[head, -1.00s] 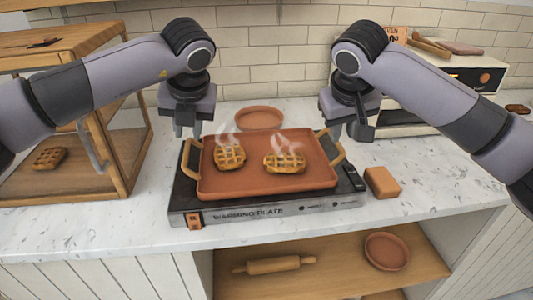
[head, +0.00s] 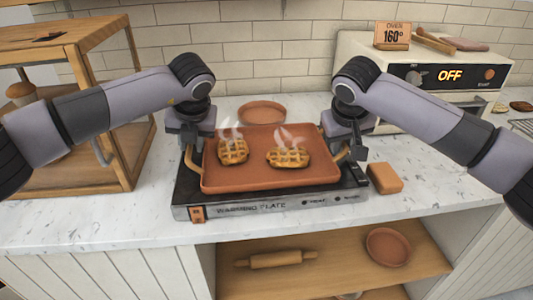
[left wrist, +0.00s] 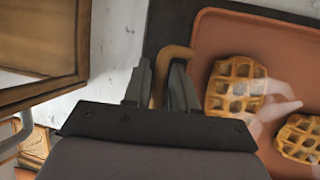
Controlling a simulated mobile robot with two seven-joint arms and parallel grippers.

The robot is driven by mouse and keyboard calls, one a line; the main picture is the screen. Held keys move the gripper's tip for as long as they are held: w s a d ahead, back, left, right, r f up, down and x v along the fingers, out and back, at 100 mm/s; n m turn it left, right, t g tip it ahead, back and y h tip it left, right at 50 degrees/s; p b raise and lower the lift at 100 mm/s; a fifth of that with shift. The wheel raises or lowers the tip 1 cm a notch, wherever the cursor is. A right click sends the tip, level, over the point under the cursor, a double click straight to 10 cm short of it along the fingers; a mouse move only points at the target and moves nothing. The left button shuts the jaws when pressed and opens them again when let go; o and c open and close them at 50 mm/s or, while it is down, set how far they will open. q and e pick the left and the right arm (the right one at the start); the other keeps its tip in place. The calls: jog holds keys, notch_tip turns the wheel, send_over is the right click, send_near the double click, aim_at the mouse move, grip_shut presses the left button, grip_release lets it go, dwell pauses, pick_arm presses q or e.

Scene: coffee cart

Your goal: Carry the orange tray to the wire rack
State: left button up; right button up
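The orange tray (head: 270,177) lies on the black warming plate (head: 185,200), with two steaming waffle-like pastries (head: 233,151) (head: 288,157) on it. It also shows in the left wrist view (left wrist: 210,35). My left gripper (head: 193,147) is down at the tray's left wooden handle (left wrist: 157,85). In the left wrist view its fingers stand apart on either side of the handle, with a gap showing. My right gripper (head: 345,150) is down at the right handle (head: 340,158); its fingertips are mostly hidden. Part of the wire rack (head: 524,126) shows at the right edge.
A wooden cabinet (head: 130,90) stands close by on the left. The oven (head: 430,75), showing OFF, stands at the back right. An orange block (head: 384,178) lies right of the plate, and a round terracotta dish (head: 262,112) behind it.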

pick_arm(q)
grip_shut()
pick_arm(e)
grip_shut()
pick_arm(q)
jog(key=shift+r, duration=0.15)
pick_arm(e)
jog(key=shift+r, duration=0.15)
